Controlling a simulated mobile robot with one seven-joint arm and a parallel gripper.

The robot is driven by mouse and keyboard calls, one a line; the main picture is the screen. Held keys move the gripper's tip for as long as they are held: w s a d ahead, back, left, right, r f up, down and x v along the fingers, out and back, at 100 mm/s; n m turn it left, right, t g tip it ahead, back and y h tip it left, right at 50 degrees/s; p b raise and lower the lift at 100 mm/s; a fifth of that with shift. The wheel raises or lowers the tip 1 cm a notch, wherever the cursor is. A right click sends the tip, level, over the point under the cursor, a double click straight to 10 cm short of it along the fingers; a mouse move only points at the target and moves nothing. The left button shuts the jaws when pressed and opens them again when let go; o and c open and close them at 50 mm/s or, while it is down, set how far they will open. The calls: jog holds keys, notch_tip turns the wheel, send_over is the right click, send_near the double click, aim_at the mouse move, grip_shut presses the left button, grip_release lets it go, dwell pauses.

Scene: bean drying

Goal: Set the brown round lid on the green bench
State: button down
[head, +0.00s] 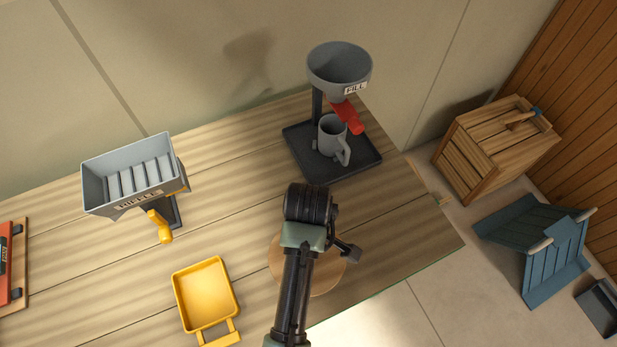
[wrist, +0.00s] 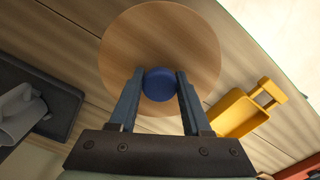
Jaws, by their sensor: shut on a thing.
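The brown round lid (wrist: 180,40) is a pale wooden disc with a blue knob (wrist: 160,86) in the wrist view. My gripper (wrist: 159,74) is shut on that knob, one finger on each side. In the head view the lid (head: 322,283) shows partly behind my arm, over the right front of the wooden worktop (head: 410,225). The worktop has a thin green front edge. I cannot tell whether the lid touches the worktop or hangs just above it. The fingertips are hidden in the head view.
A grey filler stand (head: 339,68) with a mug (head: 331,135) on its dark tray stands behind. A grey riffle box (head: 130,178) and a yellow scoop tray (head: 207,293) lie left. A wooden crate (head: 495,145) and blue-green slatted piece (head: 555,255) are on the floor right.

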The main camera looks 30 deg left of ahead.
jog(key=shift+f, duration=3.15)
jog(key=shift+f, duration=0.1)
jog(key=shift+f, duration=0.1)
jog(key=shift+c, duration=1.8)
grip_release()
